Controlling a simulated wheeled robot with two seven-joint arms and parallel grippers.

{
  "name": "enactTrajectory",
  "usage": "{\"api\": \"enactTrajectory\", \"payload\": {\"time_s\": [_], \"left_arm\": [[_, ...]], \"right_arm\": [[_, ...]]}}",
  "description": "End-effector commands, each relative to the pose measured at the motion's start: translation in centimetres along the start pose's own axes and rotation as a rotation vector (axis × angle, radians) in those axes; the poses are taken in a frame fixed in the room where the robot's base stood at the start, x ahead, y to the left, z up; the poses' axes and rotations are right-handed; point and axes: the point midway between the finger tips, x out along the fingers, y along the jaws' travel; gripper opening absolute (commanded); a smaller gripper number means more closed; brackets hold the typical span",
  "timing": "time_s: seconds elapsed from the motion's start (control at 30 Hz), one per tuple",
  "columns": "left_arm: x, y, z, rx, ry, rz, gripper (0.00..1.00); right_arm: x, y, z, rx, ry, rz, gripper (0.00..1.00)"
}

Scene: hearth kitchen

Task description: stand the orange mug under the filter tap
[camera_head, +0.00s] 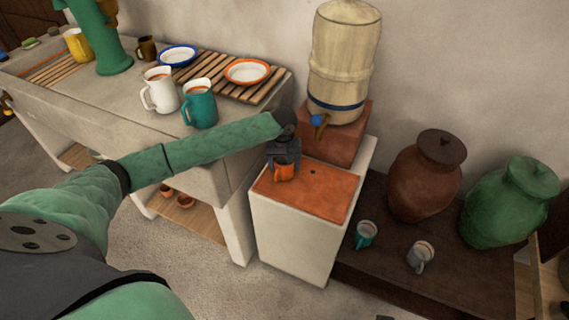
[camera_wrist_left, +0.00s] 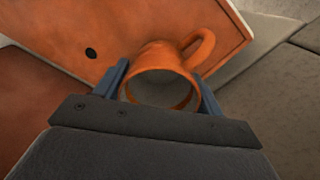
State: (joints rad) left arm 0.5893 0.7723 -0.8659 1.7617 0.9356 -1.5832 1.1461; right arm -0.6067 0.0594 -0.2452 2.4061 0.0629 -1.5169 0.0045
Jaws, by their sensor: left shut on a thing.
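The orange mug (camera_head: 284,173) is at the left edge of the orange slab under the filter, partly hidden by my left gripper (camera_head: 284,158). In the left wrist view the mug (camera_wrist_left: 160,84) sits between the two fingers of the left gripper (camera_wrist_left: 163,95), which is shut on it, with its handle pointing up and right. Whether the mug touches the slab (camera_head: 325,192) I cannot tell. The filter (camera_head: 342,65) is a tall cream vessel on a terracotta block, with a blue-and-brass tap (camera_head: 319,121) low on its front, above and right of the mug. My right gripper is not in view.
A dark hole (camera_wrist_left: 91,53) marks the slab. A stone counter (camera_head: 120,115) at left holds a white jug (camera_head: 160,92), a teal jug (camera_head: 199,105) and plates on slats. A dark low shelf (camera_head: 380,255) at right holds two mugs and two large jars. The slab's right part is clear.

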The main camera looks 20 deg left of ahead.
Motion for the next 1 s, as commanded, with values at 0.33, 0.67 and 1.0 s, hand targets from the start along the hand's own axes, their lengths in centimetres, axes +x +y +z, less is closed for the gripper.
{"api": "enactTrajectory", "payload": {"time_s": [0.33,0.67,1.0], "left_arm": [[0.1,0.0,0.0,0.0,0.0,0.0,0.91],[-0.4,0.0,-0.1,0.0,0.001,0.001,0.91],[-6.3,0.0,-0.1,0.0,0.003,0.001,0.91]], "right_arm": [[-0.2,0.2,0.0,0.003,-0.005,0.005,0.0],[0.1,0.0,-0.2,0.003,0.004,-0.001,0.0],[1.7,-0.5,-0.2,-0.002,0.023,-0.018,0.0]]}}
